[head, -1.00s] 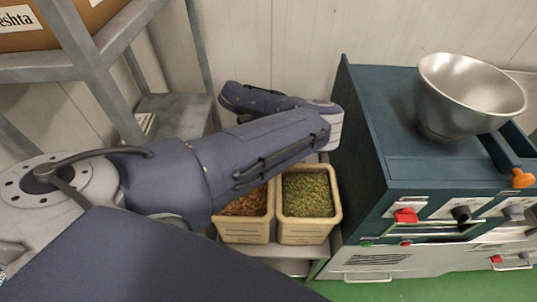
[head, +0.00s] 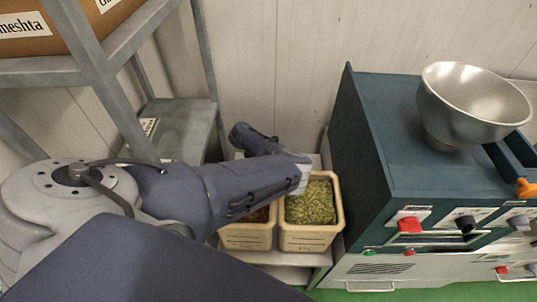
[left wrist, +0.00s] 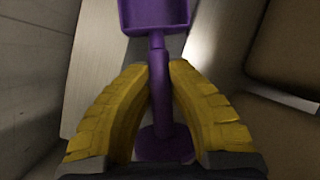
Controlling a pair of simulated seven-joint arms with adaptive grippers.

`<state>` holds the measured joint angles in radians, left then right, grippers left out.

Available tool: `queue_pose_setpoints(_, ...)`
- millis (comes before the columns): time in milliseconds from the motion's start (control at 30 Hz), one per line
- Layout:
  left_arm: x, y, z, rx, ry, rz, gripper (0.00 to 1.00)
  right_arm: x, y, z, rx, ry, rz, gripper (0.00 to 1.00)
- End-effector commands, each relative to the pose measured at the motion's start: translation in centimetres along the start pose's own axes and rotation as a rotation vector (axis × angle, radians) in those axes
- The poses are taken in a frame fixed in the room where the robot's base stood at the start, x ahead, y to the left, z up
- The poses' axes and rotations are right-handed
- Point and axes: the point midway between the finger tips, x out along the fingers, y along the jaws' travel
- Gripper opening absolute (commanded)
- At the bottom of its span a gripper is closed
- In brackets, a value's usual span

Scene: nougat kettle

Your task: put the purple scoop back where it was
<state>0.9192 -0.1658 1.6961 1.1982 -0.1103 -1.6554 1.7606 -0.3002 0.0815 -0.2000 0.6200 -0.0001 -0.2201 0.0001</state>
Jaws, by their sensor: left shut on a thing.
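The purple scoop (left wrist: 157,52) shows in the left wrist view, its pan at the top edge and its handle running down to a round end between my fingers. My left gripper (left wrist: 159,72) has its yellow fingers shut on the scoop's handle. In the head view my left arm reaches from the left over the bins, and its own links hide the gripper and the scoop. My right gripper is not in view.
A bin of green nuts (head: 311,203) and a bin of brown nuts (head: 247,236), partly hidden by my arm, stand on a low shelf. A teal machine (head: 395,150) with a steel bowl (head: 472,102) stands right. A grey rack (head: 178,120) stands left.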

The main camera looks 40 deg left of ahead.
Motion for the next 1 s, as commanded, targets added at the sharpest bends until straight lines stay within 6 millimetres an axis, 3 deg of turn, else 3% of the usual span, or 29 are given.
queue_pose_setpoints(267,2.5,0.3,-1.2,0.0,0.002,-0.001,0.0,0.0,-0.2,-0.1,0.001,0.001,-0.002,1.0)
queue_pose_setpoints(700,2.9,0.4,-1.4,0.0,0.001,-0.001,0.0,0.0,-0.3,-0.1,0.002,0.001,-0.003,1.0)
queue_pose_setpoints(733,2.9,0.4,-1.4,0.0,0.001,-0.001,0.19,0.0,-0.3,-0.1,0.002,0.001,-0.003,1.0)
queue_pose_setpoints(900,2.9,0.4,-1.4,0.0,0.001,-0.001,0.39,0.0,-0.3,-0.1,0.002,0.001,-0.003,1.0)
queue_pose_setpoints(1000,2.9,0.4,-1.4,0.0,0.001,-0.001,0.39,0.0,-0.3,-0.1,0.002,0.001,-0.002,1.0)
